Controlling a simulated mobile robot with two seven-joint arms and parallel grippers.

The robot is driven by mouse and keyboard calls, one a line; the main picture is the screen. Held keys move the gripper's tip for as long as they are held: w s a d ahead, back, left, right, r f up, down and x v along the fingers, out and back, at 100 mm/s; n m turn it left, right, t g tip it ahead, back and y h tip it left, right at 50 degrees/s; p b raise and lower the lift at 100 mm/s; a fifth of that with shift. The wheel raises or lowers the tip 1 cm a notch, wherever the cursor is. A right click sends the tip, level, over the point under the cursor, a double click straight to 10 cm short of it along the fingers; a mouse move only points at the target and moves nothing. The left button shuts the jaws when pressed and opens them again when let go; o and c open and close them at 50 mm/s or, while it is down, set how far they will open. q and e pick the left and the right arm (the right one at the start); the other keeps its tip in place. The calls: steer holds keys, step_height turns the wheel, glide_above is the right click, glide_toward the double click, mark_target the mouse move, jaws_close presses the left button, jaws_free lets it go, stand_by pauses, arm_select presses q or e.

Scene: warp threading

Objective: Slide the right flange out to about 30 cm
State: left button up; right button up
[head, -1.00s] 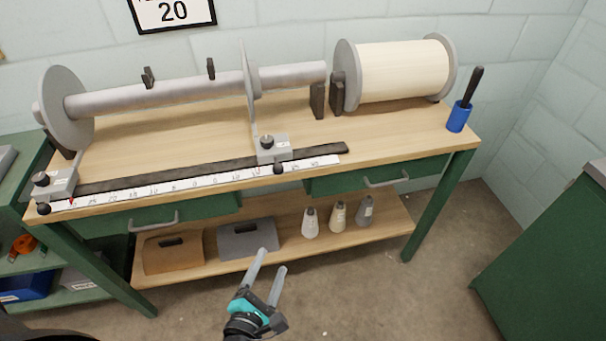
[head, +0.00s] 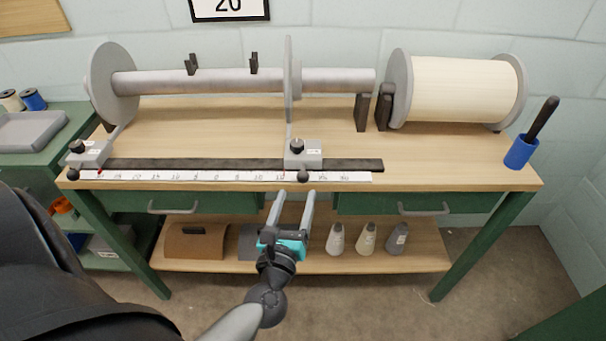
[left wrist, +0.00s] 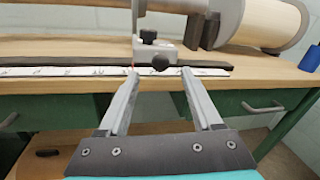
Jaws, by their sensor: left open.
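The right flange (head: 289,82) is a thin grey disc standing on the grey beam tube (head: 205,82). Its grey carriage (head: 302,155) sits on the dark rail, with a black knob on top and another black knob (head: 303,177) in front. A small red pointer by the carriage is near the 15 mark of the white scale (head: 225,177); the figures are small. My left gripper (head: 296,192) is open and empty, just in front of the bench edge below the front knob. In the left wrist view that knob (left wrist: 160,62) shows beyond and between the fingertips. My right gripper is out of view.
The left flange (head: 112,85) stands at the far left. A cream warp roll (head: 455,90) and dark brackets (head: 362,112) are right of the carriage. The rail is bare right of the carriage. Drawer handles (head: 423,209) stick out below the bench top.

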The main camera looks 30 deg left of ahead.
mark_target(301, 181)
arm_select(q)
steer(key=x, duration=0.7)
steer(key=shift+w, duration=0.25)
steer(key=shift+c, duration=0.3)
jaws_close()
steer(key=shift+f, duration=0.1)
stand_by(0.8)
